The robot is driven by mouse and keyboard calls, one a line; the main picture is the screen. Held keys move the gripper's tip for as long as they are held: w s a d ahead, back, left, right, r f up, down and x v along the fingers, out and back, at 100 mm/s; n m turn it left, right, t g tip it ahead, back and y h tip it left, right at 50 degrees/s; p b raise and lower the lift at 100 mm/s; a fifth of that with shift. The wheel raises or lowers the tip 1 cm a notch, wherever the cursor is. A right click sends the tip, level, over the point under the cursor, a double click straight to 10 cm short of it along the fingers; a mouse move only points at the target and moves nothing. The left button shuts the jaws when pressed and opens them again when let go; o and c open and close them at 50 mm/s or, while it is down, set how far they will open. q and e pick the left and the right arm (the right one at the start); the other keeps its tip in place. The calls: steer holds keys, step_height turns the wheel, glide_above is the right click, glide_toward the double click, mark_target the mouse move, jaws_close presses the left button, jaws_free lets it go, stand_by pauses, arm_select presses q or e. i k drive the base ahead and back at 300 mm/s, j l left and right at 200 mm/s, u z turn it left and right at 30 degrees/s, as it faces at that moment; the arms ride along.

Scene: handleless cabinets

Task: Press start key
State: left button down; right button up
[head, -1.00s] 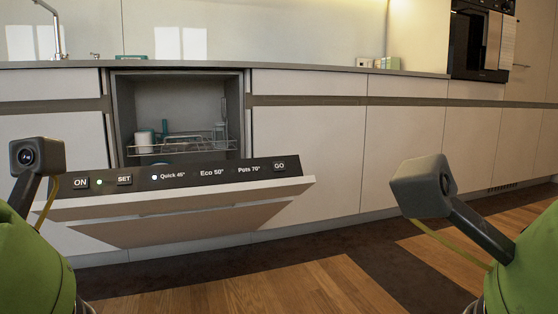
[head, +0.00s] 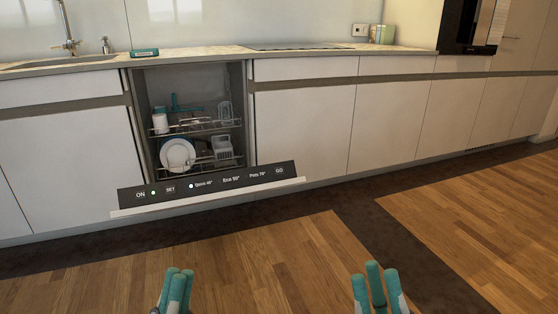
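The dishwasher's black control panel (head: 210,183) runs along the top edge of its partly open, tilted door. From left to right it has ON, a lit green light, SET (head: 171,189), a lit white light by Quick 45°, Eco 50°, Pots 70°, and the GO key (head: 279,170) at the right end. No key is labelled "start". My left gripper (head: 176,288) and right gripper (head: 376,288) show only teal fingers at the bottom edge, well apart from the panel. Nothing shows between the fingers; how far they are spread is unclear.
Behind the door are an upper rack (head: 200,127) with cups and a lower rack (head: 230,164) with a white plate (head: 177,155). White cabinets (head: 305,128) flank the dishwasher. The wooden floor (head: 270,255) before the door is clear.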

mark_target(279, 170)
steer(key=i+j, duration=0.2)
steer(key=i, duration=0.25)
steer(key=i+l+u, duration=0.15)
steer(key=l, duration=0.2)
steer(key=i+l+u, duration=0.1)
steer(key=i+l, duration=0.15)
steer(key=i+l+u, duration=0.15)
steer(key=l, duration=0.35)
steer(key=i+l+u, duration=0.15)
steer(key=l, duration=0.25)
steer(key=i+l+u, duration=0.1)
steer(key=l, duration=0.3)
steer(key=k+l, duration=0.25)
steer(key=l+u, duration=0.05)
steer(key=l, duration=0.05)
